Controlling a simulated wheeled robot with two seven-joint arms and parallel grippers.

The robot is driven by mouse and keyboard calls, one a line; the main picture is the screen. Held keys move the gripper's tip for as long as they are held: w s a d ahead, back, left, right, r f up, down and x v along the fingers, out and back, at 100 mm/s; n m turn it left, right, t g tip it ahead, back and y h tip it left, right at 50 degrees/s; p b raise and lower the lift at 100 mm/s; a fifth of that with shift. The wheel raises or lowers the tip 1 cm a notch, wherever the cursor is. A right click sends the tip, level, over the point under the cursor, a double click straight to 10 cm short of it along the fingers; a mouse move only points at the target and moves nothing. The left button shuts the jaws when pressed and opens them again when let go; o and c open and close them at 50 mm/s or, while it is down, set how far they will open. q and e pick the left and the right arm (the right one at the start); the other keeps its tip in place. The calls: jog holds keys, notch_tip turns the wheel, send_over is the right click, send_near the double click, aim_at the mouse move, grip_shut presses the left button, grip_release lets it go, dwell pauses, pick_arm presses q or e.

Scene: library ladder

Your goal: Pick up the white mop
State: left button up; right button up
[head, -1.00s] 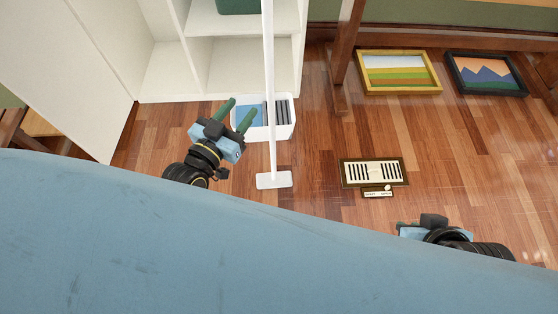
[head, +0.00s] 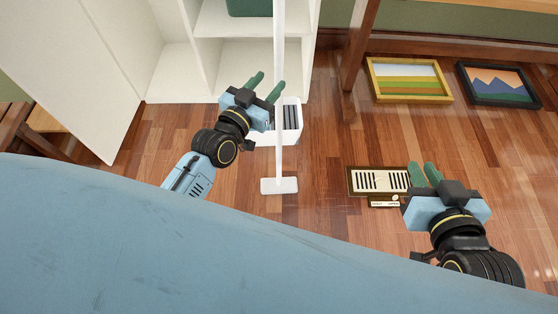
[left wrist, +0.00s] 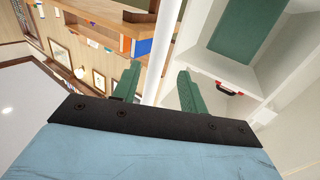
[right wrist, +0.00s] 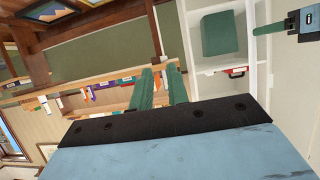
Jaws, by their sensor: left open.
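The white mop stands upright, its pole (head: 279,130) rising out of the top of the head view and its flat base (head: 279,186) on the wooden floor. My left gripper (head: 270,83) is open beside the pole, with its right finger overlapping it in the head view. In the left wrist view the pole (left wrist: 161,55) runs through the gap between the open fingers (left wrist: 157,82). I cannot tell how far it lies from the fingertips. My right gripper (head: 424,168) is low at the right, its fingers slightly apart with nothing between them, also in the right wrist view (right wrist: 160,75).
A white shelf unit (head: 170,70) stands behind the mop. Two framed pictures (head: 410,98) (head: 500,100) lie at the back right.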

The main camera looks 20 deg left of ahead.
aim_at(277, 78)
pick_arm(q)
jog(key=x, duration=0.1)
jog(key=b+x, duration=0.1)
jog(key=x, duration=0.1)
jog(key=b+x, duration=0.1)
jog(key=shift+w+d+f, duration=0.15)
jog(key=shift+d, duration=0.15)
jog(key=shift+w, duration=0.2)
pick_arm(e)
notch_tip(277, 78, up, 10)
jog(key=w+a+t+y, duration=0.1)
jog(key=a+t+y, duration=0.1)
jog(key=t, duration=0.4)
jog(key=shift+w+a+t+y, duration=0.15)
jog(key=shift+w+t+y, duration=0.05)
jog(key=shift+t+y, duration=0.1)
pick_arm(q)
jog(key=shift+c, duration=0.4)
pick_arm(e)
jog(key=shift+f, duration=0.1)
pick_arm(q)
grip_shut()
jog(key=shift+r, duration=0.2)
